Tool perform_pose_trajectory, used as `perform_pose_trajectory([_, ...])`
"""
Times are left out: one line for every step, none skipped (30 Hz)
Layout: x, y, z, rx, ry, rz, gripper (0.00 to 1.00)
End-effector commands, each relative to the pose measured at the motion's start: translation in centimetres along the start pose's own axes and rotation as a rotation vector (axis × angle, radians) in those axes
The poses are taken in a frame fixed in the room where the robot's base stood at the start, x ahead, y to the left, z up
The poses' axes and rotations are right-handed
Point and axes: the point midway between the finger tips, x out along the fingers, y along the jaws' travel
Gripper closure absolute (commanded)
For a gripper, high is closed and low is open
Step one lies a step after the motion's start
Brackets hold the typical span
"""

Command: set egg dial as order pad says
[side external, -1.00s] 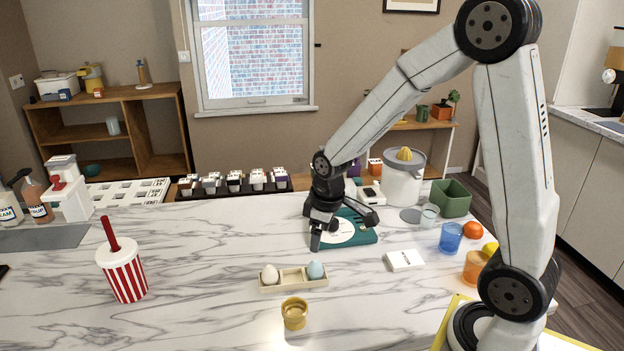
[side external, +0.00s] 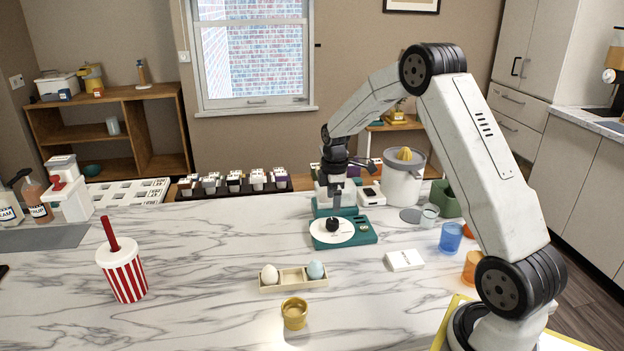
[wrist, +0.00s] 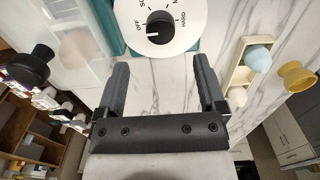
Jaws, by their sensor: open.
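The egg dial is a black knob (side external: 332,224) on a round white plate (side external: 346,233) set in a teal base (side external: 365,236). In the wrist view the knob (wrist: 159,27) has a white pointer line aimed left, near the word OFF; HARD and parts of other words show around it. The order pad (side external: 404,260) is a small white block right of the dial; its writing is too small to read. My gripper (side external: 347,166) is raised above and behind the dial, open and empty. In the wrist view its fingers (wrist: 161,85) are apart, short of the knob.
A wooden tray (side external: 290,287) holds a white egg (side external: 270,274) and a blue egg (side external: 316,269). A yellow cup (side external: 294,313) stands in front. A striped cup (side external: 124,272) is at left. Blue (side external: 451,237) and orange (side external: 471,266) glasses stand right.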

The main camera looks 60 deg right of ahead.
Motion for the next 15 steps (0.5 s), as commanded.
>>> perform_pose_trajectory([0.1,0.0,0.0,0.0,0.0,-0.001,0.11])
perform_pose_trajectory([0.2,0.0,0.0,0.0,0.0,-0.001,0.11])
perform_pose_trajectory([0.3,-0.1,0.0,0.001,0.0,-0.001,0.11])
perform_pose_trajectory([0.5,-0.1,0.0,0.001,-0.001,-0.002,0.11])
perform_pose_trajectory([0.7,-0.1,0.0,0.001,-0.001,-0.002,0.11])
perform_pose_trajectory([0.9,-0.1,0.0,0.001,-0.001,-0.002,0.11])
perform_pose_trajectory([1.2,-0.1,0.0,0.001,-0.001,-0.001,0.11])
perform_pose_trajectory([1.4,-0.1,0.0,0.001,-0.001,-0.001,0.11])
perform_pose_trajectory([1.8,-0.1,0.0,0.001,-0.001,-0.002,0.11])
perform_pose_trajectory([2.1,-0.1,0.0,0.001,-0.001,-0.003,0.11])
perform_pose_trajectory([2.5,-0.1,0.0,0.001,-0.001,-0.003,0.11])
perform_pose_trajectory([3.0,-0.1,0.0,0.001,-0.001,-0.002,0.11])
perform_pose_trajectory([3.3,-0.1,0.0,0.001,-0.001,-0.002,0.11])
perform_pose_trajectory([3.7,-0.1,0.0,0.001,-0.001,-0.003,0.11])
perform_pose_trajectory([4.2,-0.1,0.0,0.001,-0.001,-0.003,0.11])
